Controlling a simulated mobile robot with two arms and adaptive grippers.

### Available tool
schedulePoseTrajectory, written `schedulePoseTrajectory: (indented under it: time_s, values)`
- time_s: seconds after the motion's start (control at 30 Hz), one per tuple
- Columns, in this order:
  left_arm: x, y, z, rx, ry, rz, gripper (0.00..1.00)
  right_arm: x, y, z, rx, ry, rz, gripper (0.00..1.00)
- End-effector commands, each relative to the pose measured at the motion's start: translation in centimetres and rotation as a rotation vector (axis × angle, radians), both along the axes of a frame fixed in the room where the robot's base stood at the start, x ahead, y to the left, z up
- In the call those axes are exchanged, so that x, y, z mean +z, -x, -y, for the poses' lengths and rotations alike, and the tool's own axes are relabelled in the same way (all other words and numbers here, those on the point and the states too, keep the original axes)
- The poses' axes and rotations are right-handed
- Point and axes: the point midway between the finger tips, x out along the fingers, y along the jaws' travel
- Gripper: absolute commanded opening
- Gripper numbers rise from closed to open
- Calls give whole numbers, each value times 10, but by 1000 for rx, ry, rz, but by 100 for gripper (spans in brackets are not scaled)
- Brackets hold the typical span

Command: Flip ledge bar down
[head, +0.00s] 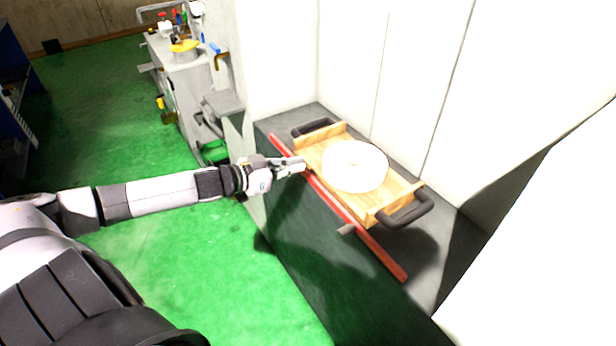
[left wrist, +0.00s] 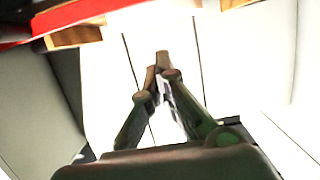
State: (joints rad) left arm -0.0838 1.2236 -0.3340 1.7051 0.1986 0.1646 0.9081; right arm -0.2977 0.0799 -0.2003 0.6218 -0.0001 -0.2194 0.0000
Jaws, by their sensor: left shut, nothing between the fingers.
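The ledge bar (head: 338,205) is a long red bar along the front edge of the dark ledge, in front of a wooden tray. It also shows as a red strip at the upper left of the left wrist view (left wrist: 75,15). My left gripper (head: 301,165) is shut and empty at the bar, near its far half. In the left wrist view my gripper's fingertips (left wrist: 162,62) come together below the bar's level in the picture. I cannot tell whether the fingers touch the bar. My right gripper is not in view.
The wooden tray (head: 375,210) with dark handles sits on the ledge (head: 440,255) and carries a white round disc (head: 354,166). White machine panels (head: 400,70) rise behind it. A grey cart-like unit (head: 185,75) stands farther back. The green floor (head: 200,260) left of the ledge is clear.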

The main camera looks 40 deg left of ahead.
Motion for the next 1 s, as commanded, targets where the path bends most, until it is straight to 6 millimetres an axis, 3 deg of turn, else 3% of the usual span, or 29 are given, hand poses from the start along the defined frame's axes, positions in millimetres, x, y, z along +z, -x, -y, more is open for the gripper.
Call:
schedulePoseTrajectory:
  time_s: [0.4, 0.6, 1.0]
  values:
    - [-8, -40, 17, -2, 1, 4, 0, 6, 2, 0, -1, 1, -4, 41]
    - [-40, -37, 16, 0, 1, -2, 0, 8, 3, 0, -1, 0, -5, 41]
    - [-49, -36, 16, -1, -1, 0, 0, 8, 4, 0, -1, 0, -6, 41]
